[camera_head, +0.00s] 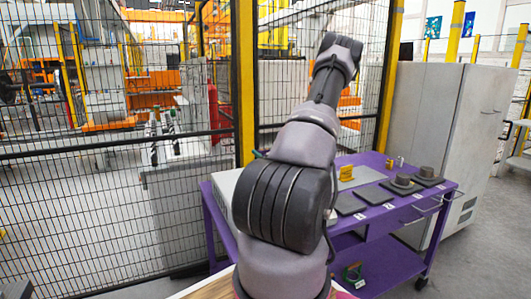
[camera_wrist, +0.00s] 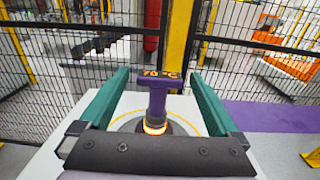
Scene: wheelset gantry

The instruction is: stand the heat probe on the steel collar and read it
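In the wrist view the purple, T-shaped heat probe (camera_wrist: 157,100) stands upright, its top bar reading "70 °C" in orange. Its foot glows orange and rests on a dark round piece (camera_wrist: 180,129), possibly the steel collar, mostly hidden by my gripper. My gripper (camera_wrist: 158,76) is open, with a green finger on either side of the probe and a gap on both sides. In the head view my arm hides the gripper and the probe.
A yellow ring marks the pale plate (camera_wrist: 92,112) around the round piece. The purple table (camera_head: 365,237) carries dark pads, a yellow block (camera_head: 346,172) and small yellow pieces. A mesh fence (camera_head: 110,215) stands close behind; a grey cabinet (camera_head: 430,115) is at right.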

